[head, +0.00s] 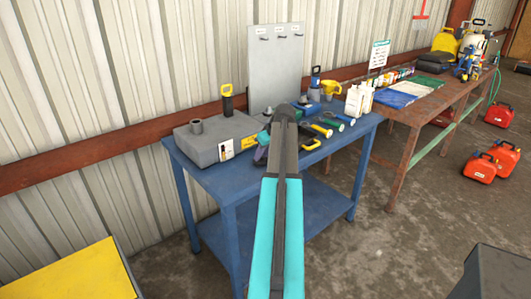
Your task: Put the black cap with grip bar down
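My arm reaches up the middle of the head view and ends over the blue workbench (225,188). My gripper (285,112) is a small dark shape at its far end, in front of the items on the bench. My own arm hides most of it, so I cannot see whether its fingers are open or shut. I cannot make out a black cap with grip bar, in the gripper or on the bench. The part of the bench directly behind my arm is hidden.
A grey box (205,143) fills the bench's left part, with a yellow-black tool (227,101) standing at its back. Flashlights (334,124) and white bottles (359,100) crowd the right. A grey pegboard (276,68) stands behind. A rusty table (425,103) and red cans (481,167) are farther right.

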